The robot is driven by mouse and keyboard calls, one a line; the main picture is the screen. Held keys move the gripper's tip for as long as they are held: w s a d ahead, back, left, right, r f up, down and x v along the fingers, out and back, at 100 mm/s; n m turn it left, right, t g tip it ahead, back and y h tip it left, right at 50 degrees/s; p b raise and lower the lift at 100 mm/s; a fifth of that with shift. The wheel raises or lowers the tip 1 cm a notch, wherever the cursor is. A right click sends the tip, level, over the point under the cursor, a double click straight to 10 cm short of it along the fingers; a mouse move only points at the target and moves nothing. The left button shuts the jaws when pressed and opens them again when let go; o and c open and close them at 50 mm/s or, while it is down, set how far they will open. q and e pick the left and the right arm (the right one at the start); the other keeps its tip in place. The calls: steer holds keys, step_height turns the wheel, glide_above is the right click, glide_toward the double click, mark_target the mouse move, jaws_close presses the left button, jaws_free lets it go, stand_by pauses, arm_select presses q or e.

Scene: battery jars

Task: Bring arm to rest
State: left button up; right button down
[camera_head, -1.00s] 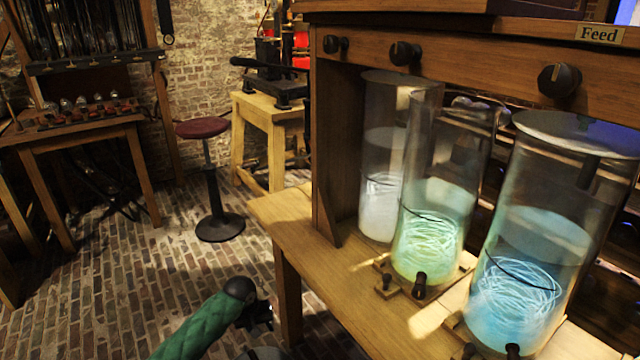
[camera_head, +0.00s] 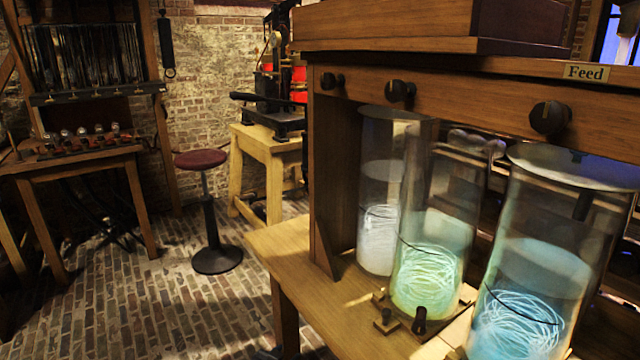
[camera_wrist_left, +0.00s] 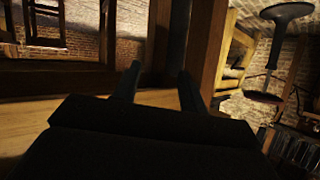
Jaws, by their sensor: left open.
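My left gripper (camera_wrist_left: 160,84) shows in the left wrist view with its two dark fingers apart and nothing between them. The wooden bench parts behind it are dark. In the head view the green arm is out of sight, with at most a dark sliver at the bottom edge. My right gripper is in neither view. Three glass jars stand on the wooden bench (camera_head: 283,246): a pale one (camera_head: 378,225), a green-glowing one (camera_head: 430,270) and a blue-glowing one (camera_head: 520,310). No gripper touches them.
A round red-topped stool (camera_head: 201,160) stands on the brick floor (camera_head: 150,300), left of the bench. A wooden table (camera_head: 75,160) with small glass items is at the far left. Black knobs (camera_head: 400,91) line the beam above the jars. Open floor lies between.

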arm_select(q)
steer(key=s+d+f+n+g, duration=0.1)
steer(key=s+f+g, duration=0.1)
steer(key=s+f, duration=0.9)
steer(key=s+d+f+n+g+y, duration=0.15)
steer(key=s+f, duration=0.35)
steer(key=s, duration=1.2)
steer(key=s+d+f+n+g, duration=0.2)
steer(key=s+f, duration=0.6)
steer(key=s, duration=0.6)
steer(key=s+a+r+g+y+p, duration=0.1)
steer(key=a+r+p, duration=0.3)
steer(key=r, duration=1.5)
steer(key=s+a+r+g+y+p, duration=0.1)
steer(key=a+r+g+p, duration=0.2)
steer(key=r+p, duration=0.9)
step_height(320, 180, up, 8)
steer(key=shift+a+r+m, duration=0.15)
steer(key=shift+a+m, duration=0.3)
steer(key=shift+a, duration=0.25)
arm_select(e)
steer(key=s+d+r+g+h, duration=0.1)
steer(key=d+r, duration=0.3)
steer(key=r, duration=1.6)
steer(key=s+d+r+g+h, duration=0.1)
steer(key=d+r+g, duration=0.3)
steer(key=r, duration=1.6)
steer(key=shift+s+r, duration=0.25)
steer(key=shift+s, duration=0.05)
